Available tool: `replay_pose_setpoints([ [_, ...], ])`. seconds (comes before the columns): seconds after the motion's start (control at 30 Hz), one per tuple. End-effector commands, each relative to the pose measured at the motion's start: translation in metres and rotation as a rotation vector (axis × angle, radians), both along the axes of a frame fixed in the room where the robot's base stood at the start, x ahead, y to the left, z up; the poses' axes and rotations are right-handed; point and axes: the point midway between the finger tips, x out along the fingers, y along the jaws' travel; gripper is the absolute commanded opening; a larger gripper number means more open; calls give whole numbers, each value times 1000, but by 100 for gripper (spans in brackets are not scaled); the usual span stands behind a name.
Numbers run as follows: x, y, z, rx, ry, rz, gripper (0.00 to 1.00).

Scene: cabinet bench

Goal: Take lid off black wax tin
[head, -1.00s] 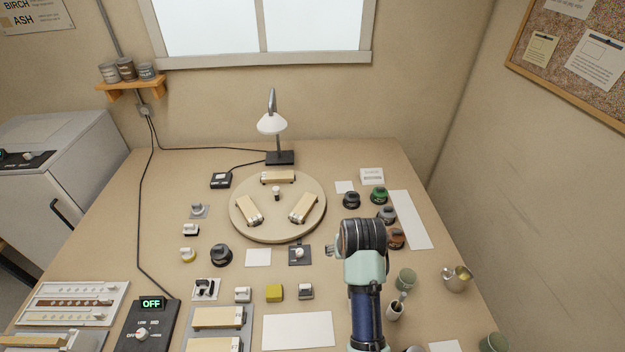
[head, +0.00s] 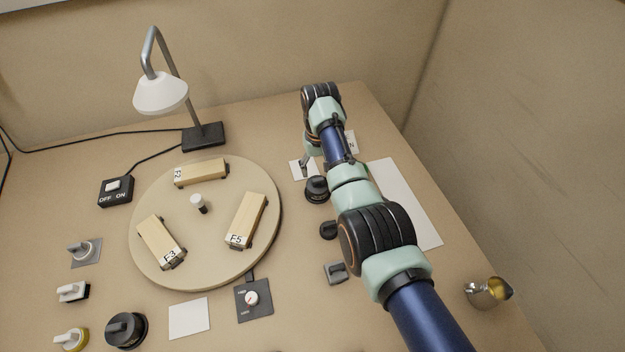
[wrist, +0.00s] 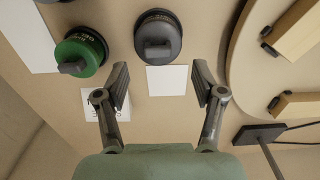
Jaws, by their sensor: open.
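The black wax tin (head: 317,190) stands upright in the head view, left of my forearm, with its knobbed lid on. In the wrist view the dark tin (wrist: 158,38) is at top centre, beyond my fingertips. My gripper (wrist: 160,78) is open and empty, with its two fingers spread above a white card (wrist: 167,80). The tin's knob points down toward that card. In the head view my gripper (head: 304,168) hangs over the card, just behind the tin and apart from it. My arm hides part of the area to the right.
A green tin (wrist: 80,52) stands beside the black one in the wrist view. The round turntable (head: 145,262) with several wooden blocks lies to the left. A long white sheet (head: 408,205) and a metal cup (head: 488,291) are at right. A lamp (head: 203,137) stands at the back.

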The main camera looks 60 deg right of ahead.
Motion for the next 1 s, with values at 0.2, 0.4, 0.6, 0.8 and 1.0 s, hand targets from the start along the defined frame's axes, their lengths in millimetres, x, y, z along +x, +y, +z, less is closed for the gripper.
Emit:
replay_pose_setpoints([
  [0.2, 0, 0, -18, -1, -1, 1, 69],
  [0.4, -4, 0, -48, -1, -1, 0, 69],
  [0.6, -4, 0, -70, -1, -1, 1, 69],
  [0.8, -4, 0, -68, -1, -1, 1, 62],
  [1.0, -4, 0, -68, -1, -1, 1, 29],
])
